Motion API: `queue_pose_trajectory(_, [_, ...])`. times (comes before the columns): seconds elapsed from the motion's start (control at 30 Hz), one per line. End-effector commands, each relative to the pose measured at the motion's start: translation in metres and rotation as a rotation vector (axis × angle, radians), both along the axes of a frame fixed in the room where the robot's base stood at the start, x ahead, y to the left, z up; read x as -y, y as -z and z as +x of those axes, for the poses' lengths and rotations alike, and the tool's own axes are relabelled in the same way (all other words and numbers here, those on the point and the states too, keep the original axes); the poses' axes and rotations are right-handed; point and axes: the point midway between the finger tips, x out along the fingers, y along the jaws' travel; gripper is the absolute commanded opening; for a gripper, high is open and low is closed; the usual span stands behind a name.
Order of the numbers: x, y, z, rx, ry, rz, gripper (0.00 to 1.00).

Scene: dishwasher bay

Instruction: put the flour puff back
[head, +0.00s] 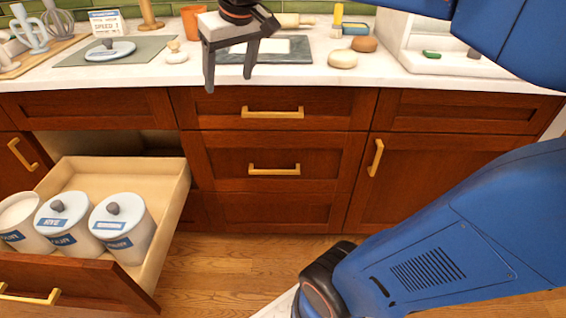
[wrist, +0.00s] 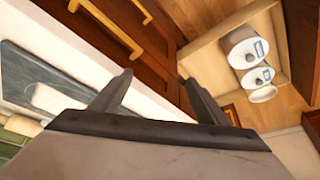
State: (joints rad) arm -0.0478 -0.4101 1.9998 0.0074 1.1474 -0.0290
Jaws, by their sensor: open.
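A small cream piece with a rounded knob (head: 177,51), which looks like the flour puff, stands on the counter left of my gripper. My gripper (head: 229,84) hangs over the counter's front edge, open and empty, to the right of that piece and apart from it. Its two fingers also show spread in the wrist view (wrist: 157,78). The open drawer (head: 171,205) at lower left holds white canisters with blue labels. The middle canister (head: 68,232) and the right canister (head: 122,236) have lids with grey knobs. The left canister (head: 20,222) has no lid showing.
A lid with a grey knob (head: 110,50) lies on a grey-green mat (head: 150,46) at the counter's left. An orange cup (head: 191,24) stands behind the puff. A grey slab (head: 290,49) and rounded pieces (head: 343,59) lie right of it. The drawer juts into the floor space.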

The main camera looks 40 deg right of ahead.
Motion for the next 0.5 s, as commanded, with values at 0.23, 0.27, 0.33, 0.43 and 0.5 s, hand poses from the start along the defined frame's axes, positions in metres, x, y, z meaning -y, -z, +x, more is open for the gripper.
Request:
queue_pose_trajectory(0.23, [0.012, 0.079, -0.089, 0.004, 0.035, 0.001, 0.69])
queue_pose_trajectory(0.27, [0.013, 0.089, -0.099, 0.006, 0.038, 0.001, 0.69])
queue_pose_trajectory(0.33, [0.015, 0.113, -0.121, 0.007, 0.046, 0.002, 0.69])
queue_pose_trajectory(0.43, [0.018, 0.144, -0.147, 0.007, 0.057, 0.002, 0.69])
queue_pose_trajectory(0.5, [0.019, 0.160, -0.160, 0.008, 0.062, 0.002, 0.69])
